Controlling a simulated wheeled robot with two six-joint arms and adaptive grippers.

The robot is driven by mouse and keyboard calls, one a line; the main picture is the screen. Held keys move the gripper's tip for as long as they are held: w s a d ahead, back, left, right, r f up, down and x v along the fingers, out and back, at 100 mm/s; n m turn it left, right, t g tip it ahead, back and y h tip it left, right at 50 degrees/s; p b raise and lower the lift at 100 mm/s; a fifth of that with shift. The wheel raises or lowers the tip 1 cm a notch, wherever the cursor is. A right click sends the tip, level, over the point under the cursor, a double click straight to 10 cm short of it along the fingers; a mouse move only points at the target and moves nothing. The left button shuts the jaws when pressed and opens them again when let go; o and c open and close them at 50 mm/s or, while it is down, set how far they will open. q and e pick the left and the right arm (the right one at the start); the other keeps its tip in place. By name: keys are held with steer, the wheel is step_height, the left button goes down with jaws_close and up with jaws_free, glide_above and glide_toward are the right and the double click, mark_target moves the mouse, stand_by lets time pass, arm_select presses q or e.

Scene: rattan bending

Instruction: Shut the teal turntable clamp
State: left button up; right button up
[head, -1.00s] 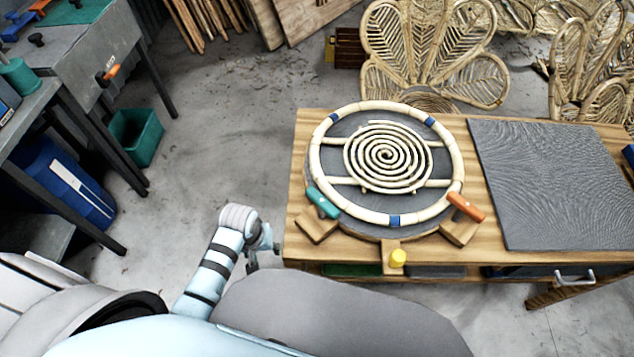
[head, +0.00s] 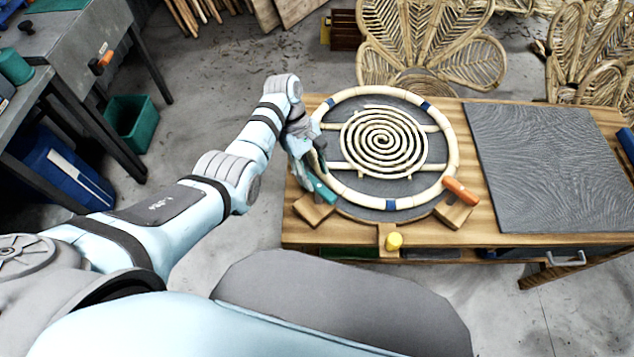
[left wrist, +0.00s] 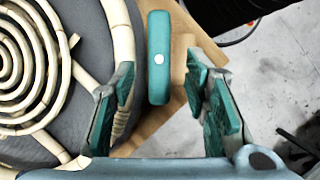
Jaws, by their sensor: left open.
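The teal clamp handle (head: 319,188) is at the left front of the round turntable (head: 345,196), on a wooden block. In the left wrist view the teal clamp (left wrist: 158,58) lies ahead of and between the open fingers, its long side pointing away from the camera. My left gripper (head: 308,165) is over the left edge of the turntable, close to the teal clamp. In the left wrist view my left gripper (left wrist: 165,110) is open with nothing gripped; whether a finger touches the clamp I cannot tell. My right gripper is not in view.
A rattan ring (head: 452,150) with a spiral (head: 383,142) lies on the turntable. An orange clamp (head: 461,190) is at its right front, a yellow knob (head: 394,241) at the front. A dark textured mat (head: 545,170) covers the wooden bench's (head: 470,235) right side.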

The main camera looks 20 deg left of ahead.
mark_target(318, 185)
arm_select(q)
steer(key=x, duration=0.4)
steer(key=shift+f+b, duration=0.1)
steer(key=shift+b, duration=0.3)
steer(key=shift+c, duration=0.4)
jaws_close()
